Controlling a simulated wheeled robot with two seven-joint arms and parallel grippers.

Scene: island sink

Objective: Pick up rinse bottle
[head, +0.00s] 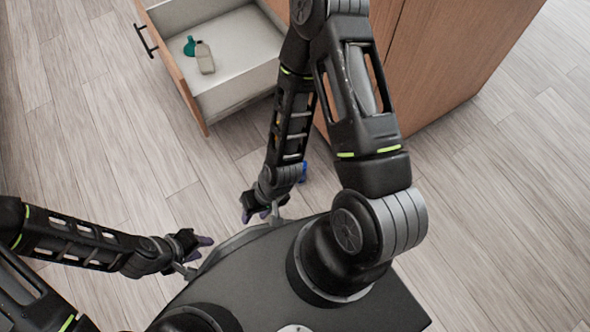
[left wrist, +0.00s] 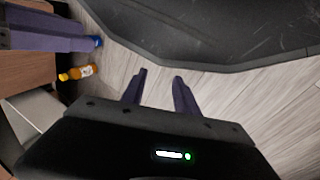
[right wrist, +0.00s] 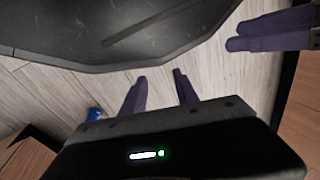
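A pale grey-beige bottle (head: 205,57) lies in the open drawer, beside a teal item (head: 189,46). A yellow-orange bottle with a label (left wrist: 77,73) is on the floor in the left wrist view. I cannot tell which is the rinse bottle. My left gripper (head: 196,252) is open and empty by the left edge of my base; its fingers (left wrist: 160,92) are apart. My right gripper (head: 262,214) is open and empty by the front edge of my base; its fingers (right wrist: 157,88) are apart. Both are well away from the drawer.
The drawer (head: 245,85) is pulled out of a wooden cabinet (head: 440,50), with its handle on the left. A small blue object (head: 303,172) is low beside my right arm, partly hidden; it also shows in the right wrist view (right wrist: 93,114). The floor left of the drawer is clear.

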